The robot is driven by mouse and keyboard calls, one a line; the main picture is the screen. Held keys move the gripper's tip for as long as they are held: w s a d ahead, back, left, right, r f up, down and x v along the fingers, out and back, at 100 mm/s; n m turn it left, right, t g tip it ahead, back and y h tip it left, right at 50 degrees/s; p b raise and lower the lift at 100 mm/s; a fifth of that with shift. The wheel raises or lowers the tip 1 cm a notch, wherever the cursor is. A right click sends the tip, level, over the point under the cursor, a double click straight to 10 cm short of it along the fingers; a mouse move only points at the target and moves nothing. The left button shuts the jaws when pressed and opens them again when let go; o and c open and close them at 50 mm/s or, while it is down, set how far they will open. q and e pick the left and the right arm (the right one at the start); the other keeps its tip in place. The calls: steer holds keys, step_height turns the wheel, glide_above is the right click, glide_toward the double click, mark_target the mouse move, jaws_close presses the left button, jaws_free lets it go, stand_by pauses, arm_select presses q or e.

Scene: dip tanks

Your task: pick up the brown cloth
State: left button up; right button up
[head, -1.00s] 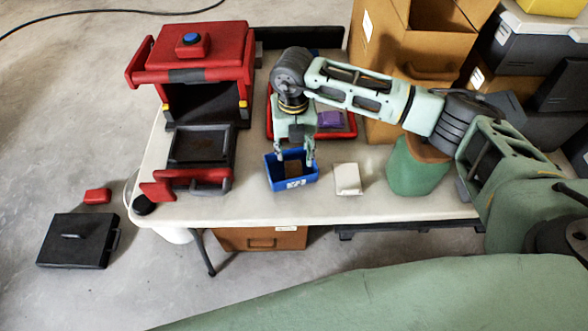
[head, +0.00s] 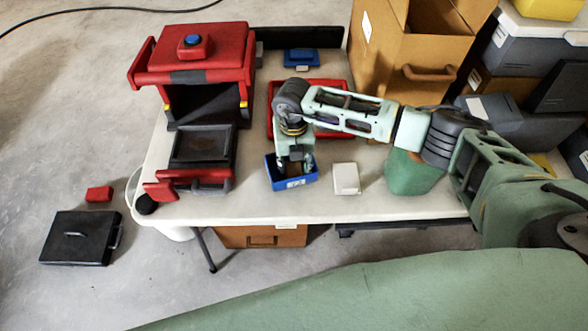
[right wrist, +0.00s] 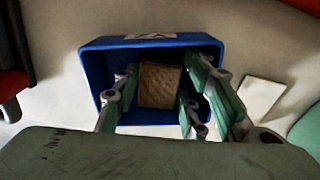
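The brown cloth (right wrist: 160,86) lies in the blue bin (head: 293,184), a folded, quilted-looking square in the right wrist view. The bin also shows in that view, its wall (right wrist: 92,75) around the cloth. My right gripper (head: 294,168) points down into the bin. Its fingers (right wrist: 163,78) are open, one on each side of the cloth, with gaps between them and it. I cannot tell whether the fingertips touch the bin floor. In the head view the gripper mostly hides the cloth. My left gripper is not in view.
A red tray (head: 340,84) lies behind my right arm. A red and black machine (head: 195,70) stands at left. The table's front edge is close to the bin.

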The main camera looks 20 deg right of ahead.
mark_target(295, 165)
steer(key=shift+r, duration=0.1)
steer(key=shift+c, duration=0.5)
steer(key=shift+w+r, duration=0.1)
steer(key=shift+r, duration=0.25)
step_height(295, 165, up, 3)
steer(key=shift+d+r+b, duration=0.15)
steer(key=shift+r+b, duration=0.05)
steer(key=shift+b, duration=0.4)
steer(key=s+d+r+b, duration=0.2)
steer(key=s+d+r, duration=0.5)
steer(key=s+d, duration=0.15)
steer(key=s+a+r+m, duration=0.2)
steer(key=s+r+m, duration=0.1)
steer(key=m, duration=1.4)
steer(key=s+a+r+m, duration=0.3)
steer(key=m, duration=1.4)
steer(key=shift+s+r, duration=0.2)
steer(key=shift+r, duration=0.15)
